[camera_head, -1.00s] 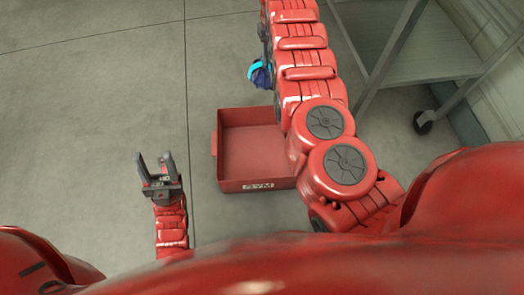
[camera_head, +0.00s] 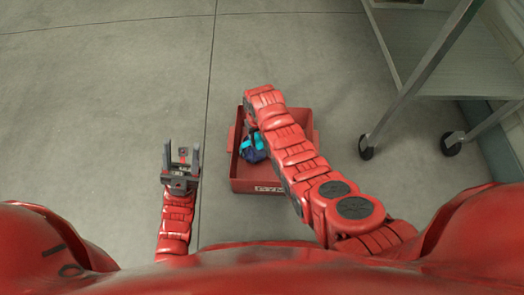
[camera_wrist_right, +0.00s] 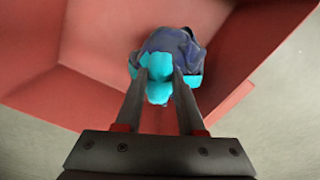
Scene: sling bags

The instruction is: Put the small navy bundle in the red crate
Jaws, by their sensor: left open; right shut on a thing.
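The navy bundle (camera_head: 253,154), dark blue with bright cyan parts, shows over the inside of the red crate (camera_head: 268,188) in the head view, near its left side. In the right wrist view my right gripper (camera_wrist_right: 160,84) is shut on the bundle (camera_wrist_right: 178,44), its fingers on the cyan part. The crate's red walls (camera_wrist_right: 50,95) surround it there. I cannot tell whether the bundle touches the crate floor. In the head view my right arm hides the gripper's jaws and part of the crate. My left gripper (camera_head: 182,165) is open and empty, left of the crate.
A grey metal cart (camera_head: 425,60) on casters stands at the upper right, clear of the crate. The concrete floor (camera_head: 100,110) to the left and beyond the crate is bare.

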